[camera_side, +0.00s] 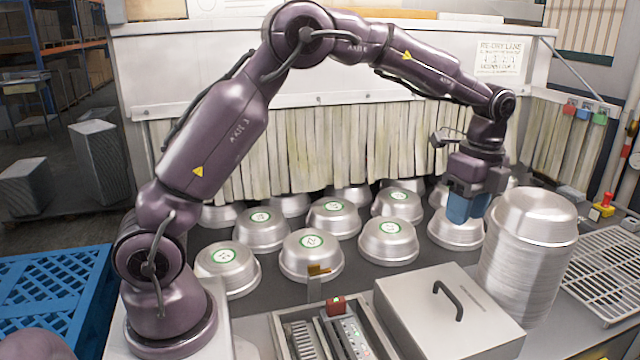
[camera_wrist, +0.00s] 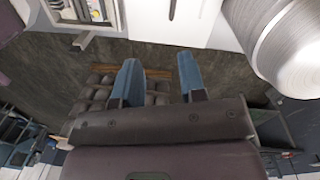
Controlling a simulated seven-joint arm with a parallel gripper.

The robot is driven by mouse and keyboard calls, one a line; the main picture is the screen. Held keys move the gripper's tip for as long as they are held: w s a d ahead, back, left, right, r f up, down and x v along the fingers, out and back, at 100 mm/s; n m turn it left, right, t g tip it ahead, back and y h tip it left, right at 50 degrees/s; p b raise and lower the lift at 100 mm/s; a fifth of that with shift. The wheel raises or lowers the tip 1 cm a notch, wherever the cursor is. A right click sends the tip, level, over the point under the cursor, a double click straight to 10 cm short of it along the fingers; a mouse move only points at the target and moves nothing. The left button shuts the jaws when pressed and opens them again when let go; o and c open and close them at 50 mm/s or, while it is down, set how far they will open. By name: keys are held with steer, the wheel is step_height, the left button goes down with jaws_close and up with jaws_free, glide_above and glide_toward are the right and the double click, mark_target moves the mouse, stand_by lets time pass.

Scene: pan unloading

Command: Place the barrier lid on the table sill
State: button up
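A flat, pale metal lid (camera_side: 440,318) with a dark arched handle (camera_side: 447,300) lies at the front, left of a tall pan stack. Its pale surface also shows at the top of the wrist view (camera_wrist: 205,22). My gripper (camera_side: 467,208) is above the far right part of the dark belt, behind the lid and in front of a pan. In the wrist view my gripper (camera_wrist: 160,75) has its two blue fingers apart with nothing between them. I cannot tell which edge is the table sill.
Several round metal pans (camera_side: 311,254) with green-ringed labels sit on the belt. The tall pan stack (camera_side: 530,250) stands close right of my gripper. A control box (camera_side: 335,335) is left of the lid. A strip curtain (camera_side: 280,150) hangs behind. A wire rack (camera_side: 605,270) is at right.

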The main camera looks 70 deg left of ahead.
steer(key=s+r+n+t, duration=0.2)
steer(key=s+r+n, duration=0.35)
steer(key=s, duration=0.45)
steer(key=s+r+n+t, duration=0.3)
steer(key=s+r+n, duration=0.25)
steer(key=s, duration=0.45)
steer(key=s+f+n+t, duration=0.1)
steer(key=s+f+n, duration=0.1)
steer(key=s+n, duration=0.2)
steer(key=s, duration=0.3)
steer(key=shift+d+f, duration=0.2)
steer(key=shift+d, duration=0.1)
